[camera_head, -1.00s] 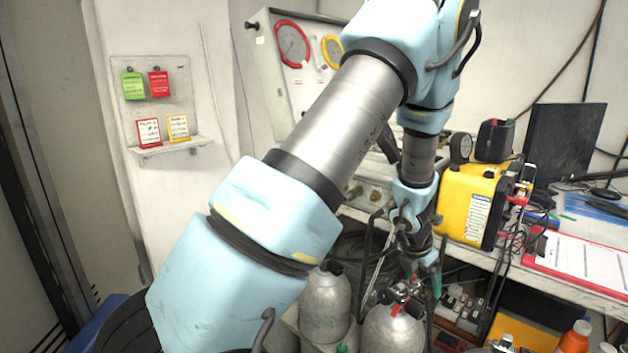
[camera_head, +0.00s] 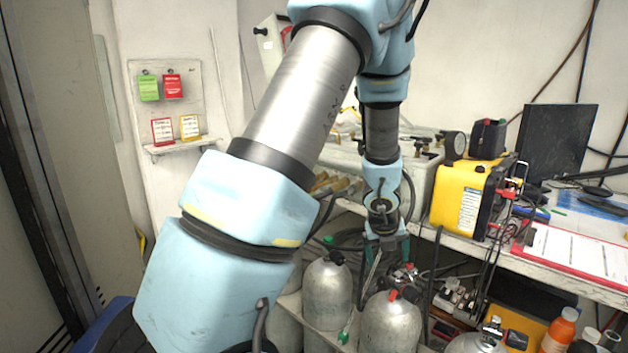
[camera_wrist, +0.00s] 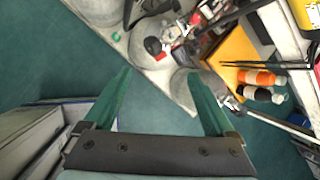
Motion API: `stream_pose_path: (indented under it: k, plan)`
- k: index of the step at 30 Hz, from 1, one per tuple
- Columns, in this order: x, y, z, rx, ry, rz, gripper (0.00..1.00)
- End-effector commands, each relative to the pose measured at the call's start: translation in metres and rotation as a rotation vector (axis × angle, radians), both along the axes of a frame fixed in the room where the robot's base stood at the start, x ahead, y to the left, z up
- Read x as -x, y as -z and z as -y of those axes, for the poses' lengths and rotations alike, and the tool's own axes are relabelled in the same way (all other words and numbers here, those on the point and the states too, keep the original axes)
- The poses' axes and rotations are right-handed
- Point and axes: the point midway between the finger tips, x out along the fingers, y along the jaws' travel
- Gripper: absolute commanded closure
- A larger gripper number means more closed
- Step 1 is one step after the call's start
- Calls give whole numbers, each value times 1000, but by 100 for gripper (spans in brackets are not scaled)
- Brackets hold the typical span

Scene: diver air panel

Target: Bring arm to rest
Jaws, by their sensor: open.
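My arm crosses the middle of the head view in light blue and bare metal, folded down at the far end. My gripper (camera_head: 375,275) hangs in front of the bench, just above and behind the grey gas cylinders. In the wrist view my gripper (camera_wrist: 160,95) is open, its two green fingers wide apart with nothing between them. Below it are the teal floor (camera_wrist: 150,95) and the pale base edge under the cylinders. A grey cylinder (camera_head: 388,325) and a second one (camera_head: 327,292) stand close to the gripper; I cannot tell the exact gap.
The bench (camera_head: 570,270) holds a yellow case (camera_head: 465,200), a red clipboard (camera_head: 575,250) and a dark monitor (camera_head: 560,140). A wall shelf (camera_head: 180,147) carries small cards at left. Open floor shows in the wrist view.

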Motion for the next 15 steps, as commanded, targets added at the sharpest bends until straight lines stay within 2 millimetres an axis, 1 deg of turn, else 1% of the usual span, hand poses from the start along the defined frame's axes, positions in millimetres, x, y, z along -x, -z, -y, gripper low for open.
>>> stream_pose_path:
  k: [1,4,5,8,9,11,12,14,15]
  plan:
    - [-4,-9,-17,34,-138,-14,10]
    - [-8,-24,-55,112,-460,-54,10]
    - [-7,-29,-69,142,-578,-70,10]
    - [2,-47,-122,262,-1042,-127,10]
    - [10,-55,-144,321,-1258,-154,10]
    - [28,-64,-176,410,-1586,-197,10]
    - [42,-69,-193,467,-1795,-225,10]
    - [63,-75,-214,545,-2086,-263,10]
    - [77,-78,-223,591,-2259,-287,10]
